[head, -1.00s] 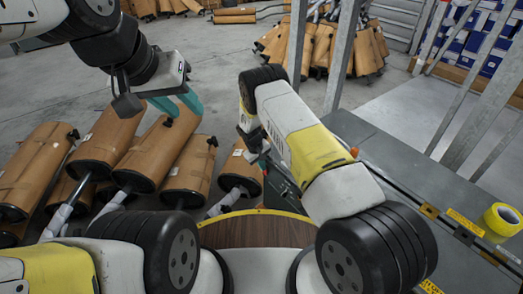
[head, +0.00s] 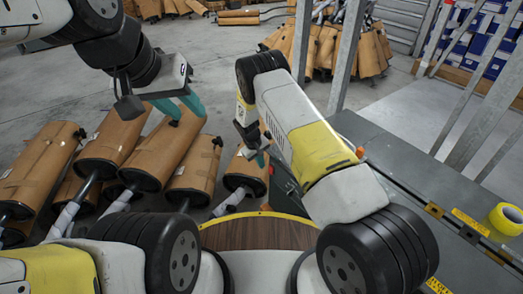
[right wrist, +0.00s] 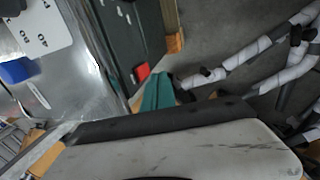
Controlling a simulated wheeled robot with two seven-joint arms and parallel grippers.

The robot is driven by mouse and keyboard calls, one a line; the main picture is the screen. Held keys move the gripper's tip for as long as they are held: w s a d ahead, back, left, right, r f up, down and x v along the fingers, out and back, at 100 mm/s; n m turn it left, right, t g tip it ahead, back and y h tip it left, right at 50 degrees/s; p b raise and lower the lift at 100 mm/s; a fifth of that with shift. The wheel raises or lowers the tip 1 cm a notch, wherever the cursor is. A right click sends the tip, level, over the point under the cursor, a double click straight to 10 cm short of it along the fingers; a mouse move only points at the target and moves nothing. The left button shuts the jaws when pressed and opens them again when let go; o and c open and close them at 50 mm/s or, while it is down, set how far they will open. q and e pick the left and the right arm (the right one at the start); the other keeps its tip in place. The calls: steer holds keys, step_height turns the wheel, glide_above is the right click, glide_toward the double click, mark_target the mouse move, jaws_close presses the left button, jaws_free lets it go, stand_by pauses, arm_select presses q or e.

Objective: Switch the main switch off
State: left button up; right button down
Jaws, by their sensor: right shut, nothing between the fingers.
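A small red part (right wrist: 142,72) shows on the edge of a dark green-grey cabinet in the right wrist view. It may be the main switch, but its lever position cannot be made out. My right gripper (right wrist: 158,92) has its teal fingers together and empty, close to the red part; contact cannot be told. In the head view my right gripper (head: 262,158) is mostly hidden by my own arm, beside the grey bench's left side. My left gripper (head: 178,104) hangs open and empty above the mufflers at the left.
Several brown mufflers (head: 115,143) lie on the floor at the left, and more are piled around metal posts (head: 345,60) at the back. The grey bench (head: 400,150) runs along the right, with yellow tape (head: 506,218) on it. Wrapped pipes (right wrist: 245,52) lie near my right gripper.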

steer(key=w+v, duration=0.1)
steer(key=v, duration=0.5)
steer(key=shift+s+r, duration=0.35)
steer(key=shift+s, duration=0.1)
steer(key=s+d+r+m+y, duration=0.1)
steer(key=s+d+r, duration=0.2)
steer(key=r, duration=0.8)
steer(key=s+d+r+m+t+y, duration=0.1)
steer(key=s+d+r+m, duration=0.2)
steer(key=r, duration=0.8)
steer(key=s+d+r+y, duration=0.1)
steer(key=s+d+r, duration=0.3)
steer(key=r, duration=0.7)
steer(key=s+d+r+m+t, duration=0.1)
steer(key=s+r, duration=0.4)
steer(key=s, duration=0.7)
steer(key=s+d+r+m+t+y, duration=0.1)
steer(key=s+d+r, duration=0.3)
steer(key=s, duration=0.8)
steer(key=shift+s+r+m+t+y, duration=0.35)
steer(key=shift+r+t, duration=0.2)
steer(key=shift+t, duration=0.15)
